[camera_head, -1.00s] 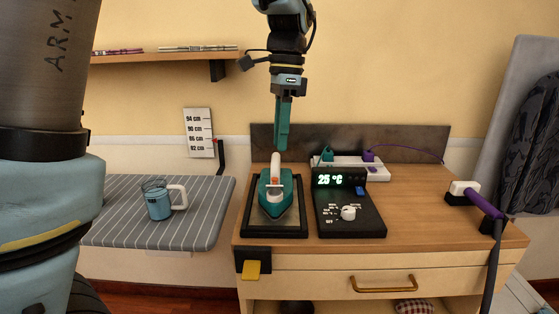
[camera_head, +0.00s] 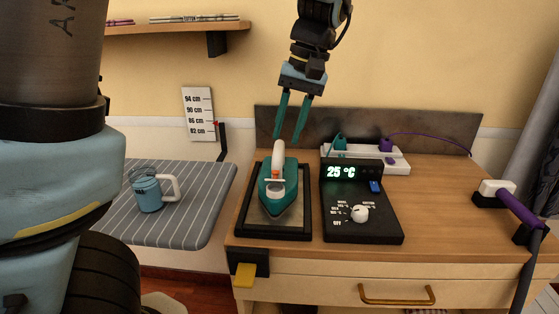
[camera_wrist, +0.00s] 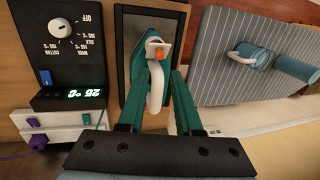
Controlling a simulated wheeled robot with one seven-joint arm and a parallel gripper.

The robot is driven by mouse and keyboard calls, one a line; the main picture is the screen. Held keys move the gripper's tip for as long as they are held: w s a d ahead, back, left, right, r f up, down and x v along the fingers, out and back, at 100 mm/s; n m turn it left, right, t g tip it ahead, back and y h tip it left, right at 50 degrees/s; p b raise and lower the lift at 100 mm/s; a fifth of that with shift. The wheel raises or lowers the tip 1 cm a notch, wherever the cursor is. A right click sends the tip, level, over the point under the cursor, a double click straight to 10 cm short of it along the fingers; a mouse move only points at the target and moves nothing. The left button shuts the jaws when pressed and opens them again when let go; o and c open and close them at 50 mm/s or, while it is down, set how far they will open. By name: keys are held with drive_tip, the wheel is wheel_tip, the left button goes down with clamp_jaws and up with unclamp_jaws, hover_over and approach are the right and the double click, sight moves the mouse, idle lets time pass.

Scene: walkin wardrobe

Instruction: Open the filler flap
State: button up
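The teal iron (camera_head: 278,197) lies flat on a black-framed rest (camera_head: 307,200), its tip toward the front and its white handle (camera_head: 278,153) at the back. A small white part with an orange piece, apparently the filler flap (camera_head: 275,184), sits on top toward the front. It also shows in the wrist view (camera_wrist: 158,43), but I cannot tell whether it is open. My gripper (camera_head: 288,139) is open and empty, above and behind the iron. In the wrist view its teal fingers (camera_wrist: 157,80) appear on either side of the handle, with no clear contact.
A black control box (camera_head: 358,222) reading 25 °C stands right of the iron. A white power strip (camera_head: 367,157) lies behind it. A striped ironing board (camera_head: 200,210) with a blue jug (camera_head: 148,195) is at left. A metal backsplash (camera_head: 430,130) edges the table's back.

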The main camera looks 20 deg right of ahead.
sight(278, 163)
drive_tip(key=x, duration=0.8)
drive_tip(key=shift+f, duration=0.1)
clamp_jaws()
